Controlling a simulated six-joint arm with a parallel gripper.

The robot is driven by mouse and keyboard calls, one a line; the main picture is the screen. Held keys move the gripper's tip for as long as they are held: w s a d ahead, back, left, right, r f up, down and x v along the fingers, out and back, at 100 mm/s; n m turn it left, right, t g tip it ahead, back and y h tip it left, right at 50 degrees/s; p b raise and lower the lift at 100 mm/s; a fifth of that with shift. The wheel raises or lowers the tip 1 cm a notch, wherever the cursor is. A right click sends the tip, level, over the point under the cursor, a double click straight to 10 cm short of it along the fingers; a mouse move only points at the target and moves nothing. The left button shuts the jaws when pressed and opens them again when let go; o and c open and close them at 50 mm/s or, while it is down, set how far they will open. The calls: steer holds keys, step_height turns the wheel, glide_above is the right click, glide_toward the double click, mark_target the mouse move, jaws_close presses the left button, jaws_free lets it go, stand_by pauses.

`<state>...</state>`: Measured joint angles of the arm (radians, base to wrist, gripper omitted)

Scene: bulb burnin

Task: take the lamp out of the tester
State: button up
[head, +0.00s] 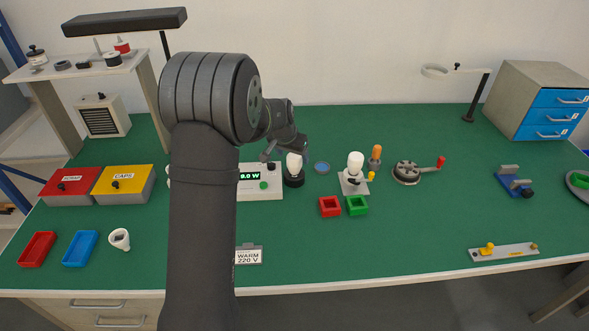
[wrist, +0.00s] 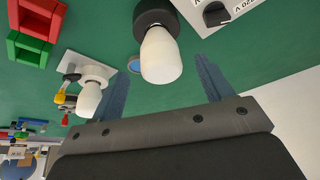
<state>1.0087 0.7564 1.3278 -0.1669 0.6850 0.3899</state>
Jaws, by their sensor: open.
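A white lamp (head: 294,163) stands in the black round socket (head: 294,181) at the right end of the white tester (head: 247,192), whose green display reads about 0.0 W. In the wrist view the lamp (wrist: 160,56) points towards me out of its black socket (wrist: 153,13). My gripper (wrist: 161,68) is open, its two blue-grey fingers on either side of the lamp's free end, with gaps on both sides. In the head view my gripper (head: 283,152) is beside the lamp and partly hidden by my arm.
Another white lamp (head: 355,161) stands in a white fixture to the right, with an orange-topped post (head: 376,152) behind it. A red bin (head: 330,207) and a green bin (head: 357,205) sit in front. A WARM 220 V sign (head: 248,256) stands near the front edge.

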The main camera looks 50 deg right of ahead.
mark_target(295, 164)
steer(key=shift+x, duration=3.05)
steer(key=shift+a, duration=0.15)
steer(key=c, duration=1)
